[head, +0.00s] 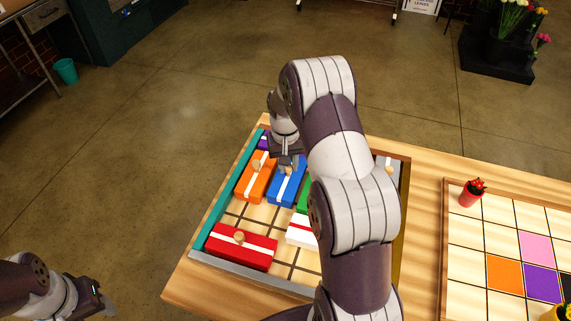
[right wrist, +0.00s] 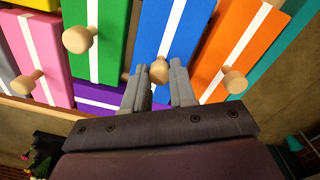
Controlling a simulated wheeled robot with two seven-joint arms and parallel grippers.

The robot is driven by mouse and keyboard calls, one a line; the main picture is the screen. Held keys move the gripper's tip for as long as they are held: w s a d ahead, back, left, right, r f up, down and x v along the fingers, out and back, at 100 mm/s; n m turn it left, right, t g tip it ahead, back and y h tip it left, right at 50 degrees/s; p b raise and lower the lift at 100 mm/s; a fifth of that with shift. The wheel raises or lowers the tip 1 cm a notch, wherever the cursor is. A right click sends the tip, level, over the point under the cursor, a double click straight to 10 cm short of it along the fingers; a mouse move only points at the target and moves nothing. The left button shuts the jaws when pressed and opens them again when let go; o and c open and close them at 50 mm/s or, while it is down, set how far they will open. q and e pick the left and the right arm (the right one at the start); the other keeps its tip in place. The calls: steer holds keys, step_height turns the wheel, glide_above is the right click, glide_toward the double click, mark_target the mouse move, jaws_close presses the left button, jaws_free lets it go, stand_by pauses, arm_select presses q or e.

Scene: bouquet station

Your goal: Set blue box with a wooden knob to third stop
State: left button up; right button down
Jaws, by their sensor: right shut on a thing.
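The blue box (head: 287,187) with a white stripe lies in the framed tray, between the orange box (head: 257,179) and the green box (head: 304,198). Its wooden knob (right wrist: 159,71) shows between the fingers in the right wrist view. My right gripper (head: 287,166) reaches down over the far end of the blue box and is shut on the knob; it also shows in the right wrist view (right wrist: 159,88). My left gripper (head: 97,293) is at the lower left, off the table, and its jaws are too unclear to read.
A red box (head: 240,249) and a white box (head: 300,231) lie nearer in the tray (head: 268,277). A purple box (right wrist: 98,97) and a pink box (right wrist: 36,45) are close by. Bare grid cells lie between orange and red. A gridded board (head: 465,231) is at right.

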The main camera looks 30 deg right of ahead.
steer(key=shift+s+a+r, duration=0.1)
steer(key=shift+s+a, duration=0.3)
steer(key=shift+a, duration=0.2)
steer(key=c, duration=1)
jaws_free()
steer(key=shift+s+a+r, duration=0.1)
steer(key=shift+a, duration=0.05)
steer(key=shift+o, duration=0.5)
steer(key=shift+d+f, duration=0.25)
steer(key=shift+d, duration=0.2)
step_height(320, 180, up, 8)
steer(key=b, duration=0.2)
step_height(320, 180, up, 5)
steer(key=p, duration=0.5)
glide_above(286, 179)
arm_select(q)
steer(key=shift+s+a+r, duration=0.15)
steer(key=shift+a+r, duration=0.2)
steer(key=shift+r, duration=0.3)
steer(key=shift+s+a+r, duration=0.1)
steer(key=shift+a+r, duration=0.25)
steer(key=shift+r, duration=0.25)
arm_select(e)
steer(key=shift+a+f, duration=0.15)
